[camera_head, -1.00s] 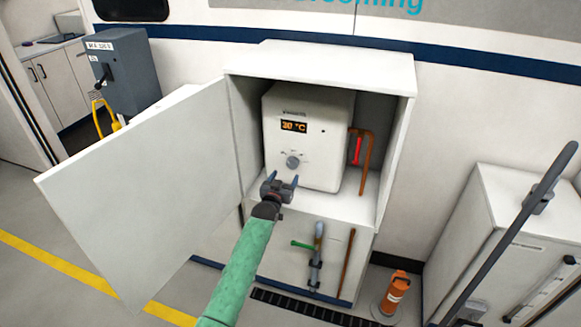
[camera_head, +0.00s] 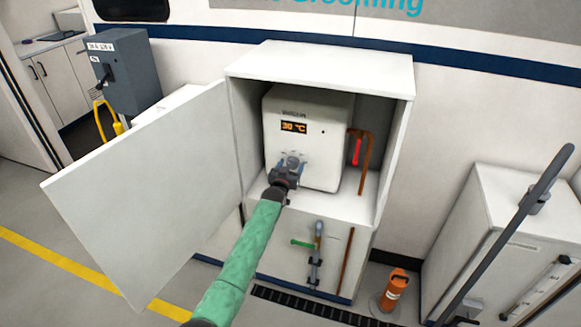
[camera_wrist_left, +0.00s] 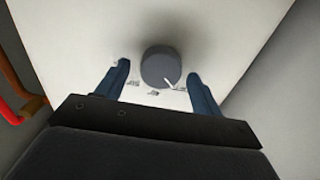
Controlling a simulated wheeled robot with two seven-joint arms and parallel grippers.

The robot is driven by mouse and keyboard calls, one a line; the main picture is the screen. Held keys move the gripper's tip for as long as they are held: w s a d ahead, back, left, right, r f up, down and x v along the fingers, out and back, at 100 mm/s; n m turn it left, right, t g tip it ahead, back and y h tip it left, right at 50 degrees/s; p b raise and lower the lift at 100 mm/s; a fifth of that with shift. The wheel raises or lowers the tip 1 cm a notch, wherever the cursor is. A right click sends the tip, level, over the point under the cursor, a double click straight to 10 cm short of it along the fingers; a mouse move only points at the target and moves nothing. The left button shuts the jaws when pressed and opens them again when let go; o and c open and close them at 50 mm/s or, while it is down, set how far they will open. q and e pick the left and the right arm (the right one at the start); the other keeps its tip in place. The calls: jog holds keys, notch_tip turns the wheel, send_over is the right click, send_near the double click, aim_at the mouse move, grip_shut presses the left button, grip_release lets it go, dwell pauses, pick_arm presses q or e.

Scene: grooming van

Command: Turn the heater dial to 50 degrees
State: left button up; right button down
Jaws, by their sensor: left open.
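The white heater (camera_head: 306,140) stands inside an open cabinet, and its orange display (camera_head: 293,127) reads about 30 °C. The grey round dial (camera_wrist_left: 161,66) is on the heater's front, with a white pointer mark toward the lower right of the wrist picture. My left gripper (camera_head: 290,163) is open in front of the dial and hides most of it in the head view. In the left wrist view its two blue fingers (camera_wrist_left: 161,85) stand on either side of the dial, with a gap on each side. My right gripper is not in view.
The cabinet door (camera_head: 145,190) is swung open to the left. A copper pipe with a red handle (camera_head: 357,151) is right of the heater. Pipes with a green handle (camera_head: 302,243) are below. An orange cylinder (camera_head: 393,290) stands on the floor at right.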

pick_arm(q)
jog(key=shift+c, duration=0.5)
jog(key=c, duration=0.9)
